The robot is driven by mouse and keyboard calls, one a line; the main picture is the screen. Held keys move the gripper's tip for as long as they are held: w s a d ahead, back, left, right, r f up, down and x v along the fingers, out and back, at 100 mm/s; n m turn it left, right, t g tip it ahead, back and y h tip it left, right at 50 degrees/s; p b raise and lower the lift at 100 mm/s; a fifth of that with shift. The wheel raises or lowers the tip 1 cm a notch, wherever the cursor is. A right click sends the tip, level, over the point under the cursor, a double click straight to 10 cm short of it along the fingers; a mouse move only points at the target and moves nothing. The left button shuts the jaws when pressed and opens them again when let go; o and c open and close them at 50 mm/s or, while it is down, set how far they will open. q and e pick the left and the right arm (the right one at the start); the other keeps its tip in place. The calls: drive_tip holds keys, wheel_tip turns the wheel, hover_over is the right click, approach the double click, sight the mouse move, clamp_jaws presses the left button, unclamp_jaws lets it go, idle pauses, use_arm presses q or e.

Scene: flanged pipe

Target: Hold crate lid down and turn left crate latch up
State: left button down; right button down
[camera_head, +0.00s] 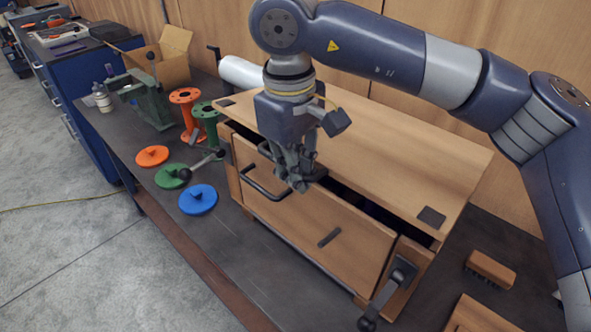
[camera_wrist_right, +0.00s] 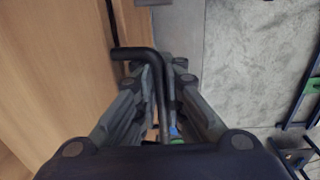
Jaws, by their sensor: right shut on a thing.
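The wooden crate (camera_head: 290,222) stands on the dark bench, its flat wooden lid (camera_head: 400,150) on top. A dark gap shows under the lid's front edge. A black bar handle (camera_head: 262,189) juts from the crate's front near the lid edge. My right gripper (camera_head: 297,184) is shut on this handle; the bent black bar (camera_wrist_right: 150,58) runs between its fingers in the wrist view. The left crate latch (camera_head: 207,160) has a grey lever with a dark knob, pointing out from the left front corner. The right latch (camera_head: 400,277) hangs downward. My left gripper is out of view.
Orange (camera_head: 152,156), green (camera_head: 172,175) and blue (camera_head: 198,199) discs lie left of the crate. Orange (camera_head: 187,112) and green (camera_head: 206,125) flanged spools stand behind them. A cardboard box (camera_head: 160,62) is farther back. A wooden brush (camera_head: 490,269) lies at right.

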drive_tip(key=shift+f+b, duration=0.3)
drive_tip(key=shift+f, duration=0.2)
drive_tip(key=shift+f+t+h+b, duration=0.3)
drive_tip(key=shift+f+b, duration=1.1)
drive_tip(key=shift+f, duration=0.25)
